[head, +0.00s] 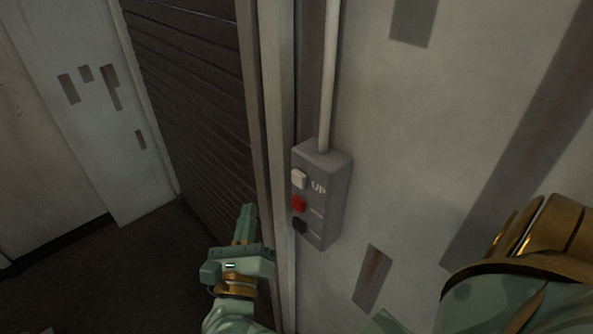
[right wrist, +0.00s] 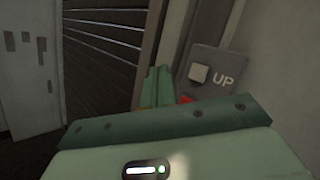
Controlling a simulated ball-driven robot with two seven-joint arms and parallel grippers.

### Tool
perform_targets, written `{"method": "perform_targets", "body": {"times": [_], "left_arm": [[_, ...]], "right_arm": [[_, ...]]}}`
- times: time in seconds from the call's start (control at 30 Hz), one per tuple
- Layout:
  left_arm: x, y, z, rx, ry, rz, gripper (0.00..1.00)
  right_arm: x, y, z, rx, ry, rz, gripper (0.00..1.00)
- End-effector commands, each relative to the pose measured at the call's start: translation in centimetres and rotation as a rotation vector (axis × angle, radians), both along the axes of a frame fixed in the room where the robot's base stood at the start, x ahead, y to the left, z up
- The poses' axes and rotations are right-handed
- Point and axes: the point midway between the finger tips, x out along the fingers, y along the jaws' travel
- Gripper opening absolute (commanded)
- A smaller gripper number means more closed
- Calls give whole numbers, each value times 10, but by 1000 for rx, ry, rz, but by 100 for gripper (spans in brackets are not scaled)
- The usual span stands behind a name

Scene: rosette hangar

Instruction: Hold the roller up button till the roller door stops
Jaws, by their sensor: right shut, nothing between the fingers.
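A grey control box (head: 325,178) is fixed to the wall right of the door frame. Its white up button (head: 299,179) is at the top, marked UP, with a red button (head: 299,204) and a black button (head: 299,225) below. The up button also shows in the right wrist view (right wrist: 199,73). The dark slatted roller door (head: 190,75) is left of the frame; its lower part reaches down toward the floor. My right gripper (head: 246,210) is shut and empty, left of and below the up button and apart from it in the head view. My left gripper is not in view.
A pale door frame post (head: 283,140) stands between the roller door and the box. A conduit (head: 328,75) runs up from the box. A pale wall panel (head: 85,105) stands at the left. Dark floor (head: 120,270) is clear at lower left.

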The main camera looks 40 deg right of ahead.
Motion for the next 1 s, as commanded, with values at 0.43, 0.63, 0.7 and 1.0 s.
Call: {"method": "perform_targets", "body": {"times": [0.43, 0.63, 0.7, 1.0], "left_arm": [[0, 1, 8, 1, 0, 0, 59], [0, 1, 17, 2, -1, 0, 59], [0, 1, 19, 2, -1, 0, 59], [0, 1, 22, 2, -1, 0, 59]], "right_arm": [[2, -20, 1, -9, 4, -1, 0], [4, -49, 2, -11, 2, 0, 0], [5, -59, 2, -8, 2, 1, 0], [7, -85, 0, -7, 3, 0, 0]]}}
